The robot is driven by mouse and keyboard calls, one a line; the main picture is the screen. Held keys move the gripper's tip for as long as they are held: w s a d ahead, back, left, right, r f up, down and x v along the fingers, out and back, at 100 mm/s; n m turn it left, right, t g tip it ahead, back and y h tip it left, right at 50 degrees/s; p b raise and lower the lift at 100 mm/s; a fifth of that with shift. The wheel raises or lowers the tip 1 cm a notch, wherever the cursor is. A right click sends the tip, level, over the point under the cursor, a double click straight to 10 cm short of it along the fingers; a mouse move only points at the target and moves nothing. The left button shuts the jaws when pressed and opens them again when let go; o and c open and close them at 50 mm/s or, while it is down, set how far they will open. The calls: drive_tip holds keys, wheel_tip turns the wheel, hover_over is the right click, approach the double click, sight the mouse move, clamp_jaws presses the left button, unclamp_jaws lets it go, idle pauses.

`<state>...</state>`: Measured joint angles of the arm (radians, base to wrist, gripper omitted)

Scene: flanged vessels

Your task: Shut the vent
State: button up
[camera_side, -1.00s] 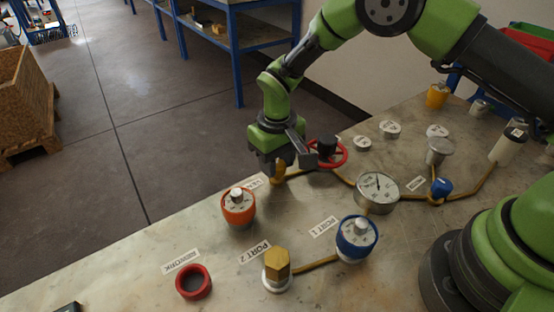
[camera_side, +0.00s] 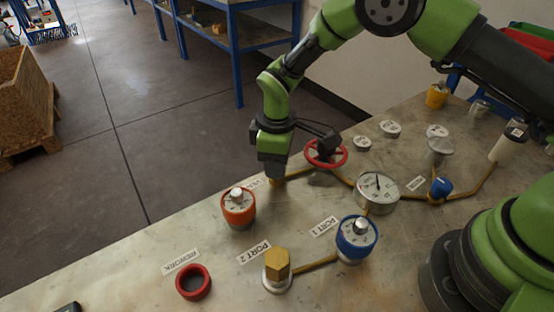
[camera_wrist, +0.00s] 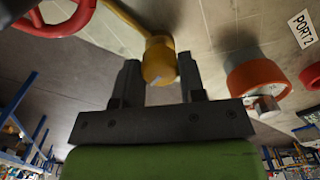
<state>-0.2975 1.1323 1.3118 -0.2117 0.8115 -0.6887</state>
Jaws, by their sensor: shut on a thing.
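The vent is a yellow-brass knob on the end of a brass pipe. In the wrist view the vent knob (camera_wrist: 158,58) sits between the two dark fingers of my gripper (camera_wrist: 160,72), which is shut on it. In the side view my gripper (camera_side: 274,170) points down over the vent at the far edge of the bench. It hides most of the knob there, and the label beside it is partly covered.
A red handwheel (camera_side: 326,154) stands close to the right of my gripper. An orange-ringed dial (camera_side: 238,207) stands at its front left. A pressure gauge (camera_side: 377,192), a blue-ringed dial (camera_side: 357,238), a brass hex cap (camera_side: 277,264) and a red ring (camera_side: 193,282) occupy the bench (camera_side: 130,285).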

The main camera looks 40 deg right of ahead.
idle(0.5)
drive_tip(key=o, duration=0.9)
wheel_tip(320, 180, up, 10)
